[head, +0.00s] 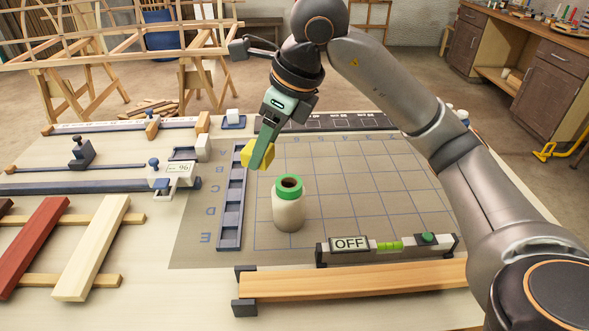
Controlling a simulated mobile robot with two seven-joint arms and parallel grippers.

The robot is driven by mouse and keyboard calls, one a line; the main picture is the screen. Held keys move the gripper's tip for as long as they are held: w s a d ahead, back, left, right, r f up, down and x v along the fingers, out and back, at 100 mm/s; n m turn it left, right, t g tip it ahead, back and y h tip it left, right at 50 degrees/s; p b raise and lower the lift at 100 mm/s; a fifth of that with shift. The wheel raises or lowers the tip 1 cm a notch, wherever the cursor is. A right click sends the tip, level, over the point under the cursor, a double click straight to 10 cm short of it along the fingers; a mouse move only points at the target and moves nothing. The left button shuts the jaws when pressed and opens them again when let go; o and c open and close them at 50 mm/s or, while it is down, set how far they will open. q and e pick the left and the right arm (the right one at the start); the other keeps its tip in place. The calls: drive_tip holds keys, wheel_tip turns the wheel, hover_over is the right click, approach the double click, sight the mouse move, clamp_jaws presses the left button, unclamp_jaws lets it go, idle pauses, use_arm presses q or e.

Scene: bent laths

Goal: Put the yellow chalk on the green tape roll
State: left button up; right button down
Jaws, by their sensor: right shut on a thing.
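My right gripper (258,161) is shut on the yellow chalk (268,156), which shows on both sides of the fingers. It holds the chalk near the far end of a dark slotted rack, up and to the left of the green tape roll. The green tape roll (288,186) is a green ring with a dark centre, on top of a cream jar-like cylinder (289,212) that stands upright on the grid mat. The chalk and the roll look apart. My left gripper is out of view.
The slotted rack (229,206) lies left of the jar. In front are a level marked OFF (349,244) and a wooden lath (350,281). Clamps and a gauge reading 96 (181,169) lie left. The grid mat (385,190) is clear right of the jar.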

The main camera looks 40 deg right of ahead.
drive_tip(key=d+f, duration=0.2)
drive_tip(key=w+d+f, duration=0.1)
drive_tip(key=d+f, duration=0.1)
drive_tip(key=w+d+f, duration=0.1)
drive_tip(key=d+f, duration=0.1)
drive_tip(key=d, duration=0.1)
drive_tip(key=shift+f, duration=0.2)
drive_tip(key=f, duration=0.3)
drive_tip(key=shift+d+f+b, duration=0.15)
drive_tip(key=shift+d+b, duration=0.25)
drive_tip(key=shift+w+f, duration=0.1)
drive_tip(key=shift+f, duration=0.2)
drive_tip(key=shift+f, duration=0.1)
drive_tip(key=shift+c, duration=1.2)
unclamp_jaws()
drive_tip(key=shift+r, duration=0.25)
drive_tip(key=v, duration=1.1)
drive_tip(key=shift+r+p, duration=0.35)
drive_tip(key=shift+p, duration=0.05)
